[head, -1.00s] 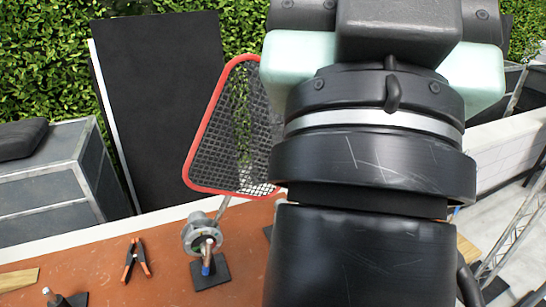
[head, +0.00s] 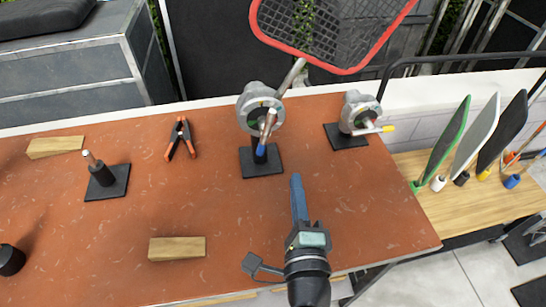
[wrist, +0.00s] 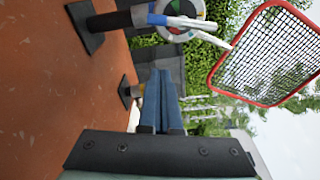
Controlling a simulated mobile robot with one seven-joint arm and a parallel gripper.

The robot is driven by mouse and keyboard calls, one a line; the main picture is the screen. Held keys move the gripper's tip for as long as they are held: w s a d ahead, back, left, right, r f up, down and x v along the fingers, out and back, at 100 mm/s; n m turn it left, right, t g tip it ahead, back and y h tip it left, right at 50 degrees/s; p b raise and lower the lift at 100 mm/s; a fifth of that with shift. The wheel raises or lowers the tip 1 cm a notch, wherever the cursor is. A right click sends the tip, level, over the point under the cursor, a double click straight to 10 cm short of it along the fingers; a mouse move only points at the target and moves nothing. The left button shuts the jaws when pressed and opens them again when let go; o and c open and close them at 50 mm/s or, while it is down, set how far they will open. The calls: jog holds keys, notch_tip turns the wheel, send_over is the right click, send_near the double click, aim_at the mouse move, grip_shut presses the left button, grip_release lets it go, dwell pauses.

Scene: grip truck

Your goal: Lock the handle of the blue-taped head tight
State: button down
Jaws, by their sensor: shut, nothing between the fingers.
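The blue-taped head (head: 253,103) is a round grey grip head on a short post with a black base plate. A rod from a red-framed mesh flag (head: 330,35) runs into it. Its handle (head: 267,127) hangs downward in front of the post, with blue tape at its lower end. In the wrist view, which is turned sideways, the head (wrist: 183,12) and its handle (wrist: 188,22) show at the top. My gripper (head: 297,180) is shut and empty, in front and to the right of the head, apart from it. Its blue fingers (wrist: 161,85) are together.
A second head (head: 358,112) with a yellow-ended handle stands to the right. Left are an orange-tipped clamp (head: 180,138), a post on a plate (head: 104,178) and wooden wedges (head: 177,248). Paddle-shaped flags (head: 480,138) stand on a wooden surface at right. The red-brown tabletop (head: 215,210) is largely clear.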

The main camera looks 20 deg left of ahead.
aim_at(261, 149)
jog(key=p+x, duration=0.2)
jog(key=x, duration=0.8)
jog(key=shift+s+a+r+p, duration=0.2)
jog(key=shift+s+a+p, duration=0.45)
jog(key=shift+s, duration=0.1)
jog(key=shift+s+a+r+p, duration=0.2)
jog(key=shift+s+a+p, duration=0.4)
jog(key=shift+s, duration=0.2)
